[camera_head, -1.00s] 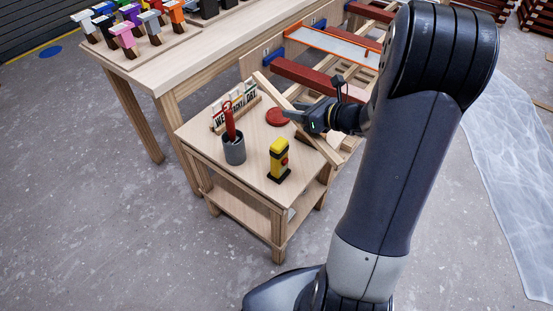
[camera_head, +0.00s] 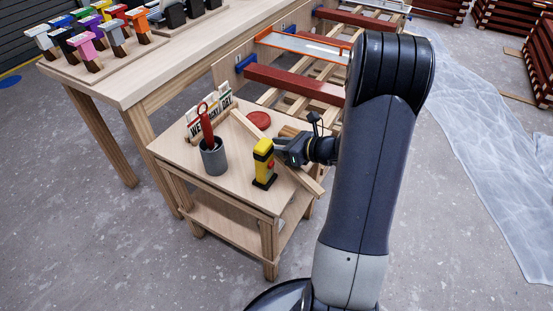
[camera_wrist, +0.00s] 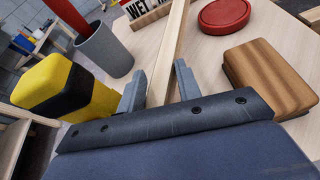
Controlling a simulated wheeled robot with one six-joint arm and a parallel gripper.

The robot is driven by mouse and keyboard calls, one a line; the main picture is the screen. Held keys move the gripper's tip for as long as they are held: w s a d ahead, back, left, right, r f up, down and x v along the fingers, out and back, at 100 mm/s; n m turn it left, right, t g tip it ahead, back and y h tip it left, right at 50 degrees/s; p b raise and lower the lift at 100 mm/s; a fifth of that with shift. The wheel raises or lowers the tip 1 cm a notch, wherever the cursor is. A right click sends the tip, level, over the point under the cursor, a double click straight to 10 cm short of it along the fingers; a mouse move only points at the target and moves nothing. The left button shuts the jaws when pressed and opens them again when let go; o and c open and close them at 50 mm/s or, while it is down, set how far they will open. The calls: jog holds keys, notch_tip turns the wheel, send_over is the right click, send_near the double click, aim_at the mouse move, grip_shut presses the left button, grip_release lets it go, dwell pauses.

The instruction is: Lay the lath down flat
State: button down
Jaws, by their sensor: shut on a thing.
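The lath (camera_head: 302,179) is a long pale wooden strip slanting across the small wooden table (camera_head: 228,180), from near the sign down to the table's right front edge. My gripper (camera_head: 279,152) is shut on its middle part. In the wrist view the lath (camera_wrist: 174,45) runs away from me between the two fingers of my gripper (camera_wrist: 160,86). It is low over the tabletop; I cannot tell whether it touches. Its near end is hidden in the wrist view by the gripper body.
A yellow and black device (camera_head: 263,162) stands close left of my gripper. A grey cup (camera_head: 214,158) with a red-handled tool, a lettered sign (camera_head: 208,117), a red disc (camera_head: 258,119) and a brown block (camera_wrist: 270,75) are also on the table. A long workbench (camera_head: 130,90) stands behind.

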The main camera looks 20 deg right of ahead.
aim_at(277, 162)
notch_tip(277, 162, down, 4)
jog(key=shift+f+b, duration=0.15)
jog(key=shift+b, duration=0.5)
jog(key=c, duration=1)
grip_release()
